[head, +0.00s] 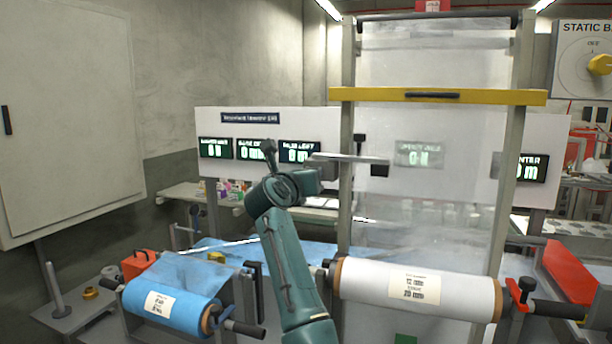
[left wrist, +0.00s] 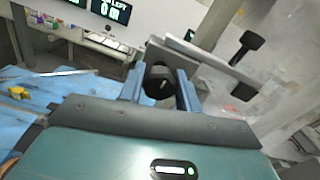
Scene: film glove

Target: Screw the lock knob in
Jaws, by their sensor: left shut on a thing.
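My left gripper (head: 322,171) is raised at the middle of the head view, beside a flat grey bar (head: 348,158) near the left post of the tall frame. In the left wrist view my left gripper (left wrist: 160,88) is shut on a round black knob (left wrist: 158,80), held between its two fingers. This looks like the lock knob; its far side is hidden. The grey bar (left wrist: 205,58) runs just beyond it, and I cannot tell whether knob and bar touch. A black T-shaped handle (left wrist: 246,48) stands near the bar's right part. My right gripper is not in view.
A blue film roll (head: 175,295) lies at lower left and a white roll (head: 420,290) at lower right. The tall frame has a yellow crossbar (head: 438,97) and hanging clear film (head: 435,60). A panel with displays (head: 250,120) stands behind.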

